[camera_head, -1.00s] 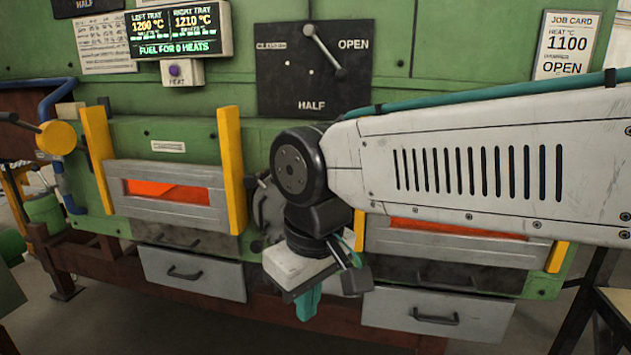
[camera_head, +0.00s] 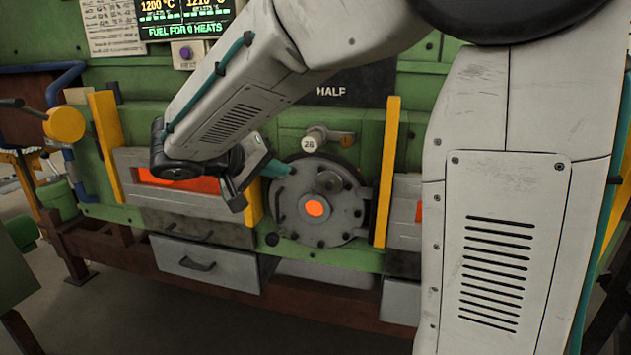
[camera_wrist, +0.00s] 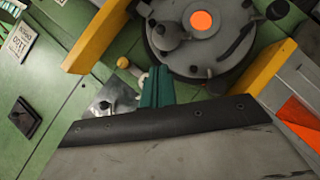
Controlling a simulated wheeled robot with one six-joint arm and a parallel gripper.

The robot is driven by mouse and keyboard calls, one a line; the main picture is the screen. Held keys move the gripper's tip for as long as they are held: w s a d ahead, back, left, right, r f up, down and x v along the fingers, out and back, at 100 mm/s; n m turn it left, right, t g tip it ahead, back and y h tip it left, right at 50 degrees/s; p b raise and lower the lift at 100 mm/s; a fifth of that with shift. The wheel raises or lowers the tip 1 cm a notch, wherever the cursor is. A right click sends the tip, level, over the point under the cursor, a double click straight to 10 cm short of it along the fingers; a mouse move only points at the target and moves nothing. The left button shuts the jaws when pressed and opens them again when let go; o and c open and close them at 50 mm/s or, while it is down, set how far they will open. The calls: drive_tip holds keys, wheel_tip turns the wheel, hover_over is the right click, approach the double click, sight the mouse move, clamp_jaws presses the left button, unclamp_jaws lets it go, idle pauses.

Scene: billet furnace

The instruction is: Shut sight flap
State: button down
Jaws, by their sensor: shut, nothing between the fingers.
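The sight flap (camera_head: 328,184) appears to be the small dark piece with a round knob on the round grey furnace cover. It sits above and right of the glowing orange sight hole (camera_head: 315,208), which is uncovered. In the wrist view the knobbed flap (camera_wrist: 167,36) is at the cover's lower left and the orange hole (camera_wrist: 201,22) is in clear view. My gripper (camera_head: 279,168) is shut and empty at the cover's upper left edge, its teal fingertips toward the cover. The teal fingers also show in the wrist view (camera_wrist: 157,86), just below the cover. Contact cannot be told.
Yellow posts (camera_head: 387,170) stand on both sides of the round cover (camera_head: 285,215). A numbered knob (camera_head: 312,141) projects above it. A glowing tray opening (camera_head: 205,184) lies behind my arm at left. Open floor lies in front, below the drawers (camera_head: 205,262).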

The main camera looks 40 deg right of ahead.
drive_tip(key=w, duration=0.1)
approach(316, 181)
drive_tip(key=s+d, duration=0.2)
drive_tip(key=d, duration=0.3)
drive_tip(key=shift+s+d+f+t+h, duration=0.35)
drive_tip(key=shift+s+f, duration=0.15)
drive_tip(key=shift+f, duration=0.25)
